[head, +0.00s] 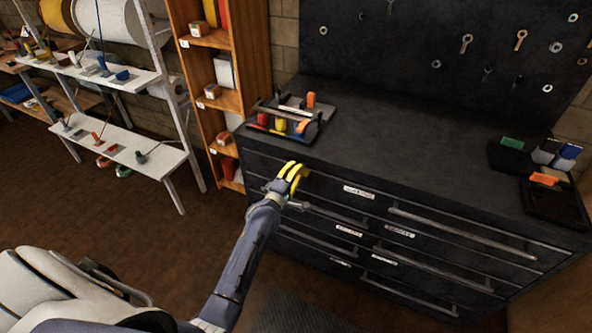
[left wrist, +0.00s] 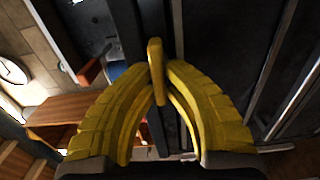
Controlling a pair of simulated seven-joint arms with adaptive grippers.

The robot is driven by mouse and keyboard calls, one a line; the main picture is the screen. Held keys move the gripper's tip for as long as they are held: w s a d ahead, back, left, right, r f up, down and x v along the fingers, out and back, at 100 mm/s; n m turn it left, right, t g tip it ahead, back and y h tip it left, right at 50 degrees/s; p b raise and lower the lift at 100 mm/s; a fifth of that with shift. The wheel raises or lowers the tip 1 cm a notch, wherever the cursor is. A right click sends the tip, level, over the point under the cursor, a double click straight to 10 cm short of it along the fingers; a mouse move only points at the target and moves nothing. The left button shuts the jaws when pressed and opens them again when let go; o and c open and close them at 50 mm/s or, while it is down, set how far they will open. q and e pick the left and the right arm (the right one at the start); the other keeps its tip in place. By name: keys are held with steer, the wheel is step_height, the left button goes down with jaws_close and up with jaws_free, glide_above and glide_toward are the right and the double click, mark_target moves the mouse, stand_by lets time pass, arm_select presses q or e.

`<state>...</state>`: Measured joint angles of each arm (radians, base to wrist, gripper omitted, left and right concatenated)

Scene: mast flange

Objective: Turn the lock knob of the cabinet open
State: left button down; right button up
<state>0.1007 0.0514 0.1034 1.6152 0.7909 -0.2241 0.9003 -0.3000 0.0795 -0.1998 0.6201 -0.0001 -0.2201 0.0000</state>
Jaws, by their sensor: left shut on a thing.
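The dark cabinet (head: 352,175) with several drawers stands in the middle and right of the head view. Its lock knob shows in the left wrist view as a narrow yellow bar (left wrist: 156,62). My left gripper (head: 293,170) is at the upper left of the cabinet's front. In the left wrist view its two yellow fingers (left wrist: 157,84) close around the knob from both sides. In the head view the fingers largely hide the knob. How far the knob is turned I cannot tell. My right gripper is not in view.
Long drawer handles (head: 460,234) stick out from the cabinet front. A tool tray (head: 290,122) lies on the top at left, and dark bins (head: 553,202) at right. The middle of the top is clear. A wooden shelf (head: 208,80) stands left of the cabinet.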

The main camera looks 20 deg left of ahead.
arm_select(q)
steer(key=shift+n, duration=0.4)
steer(key=c, duration=1.5)
jaws_free()
steer(key=shift+o, duration=0.2)
steer(key=s, duration=1.2)
steer(key=shift+a, duration=0.1)
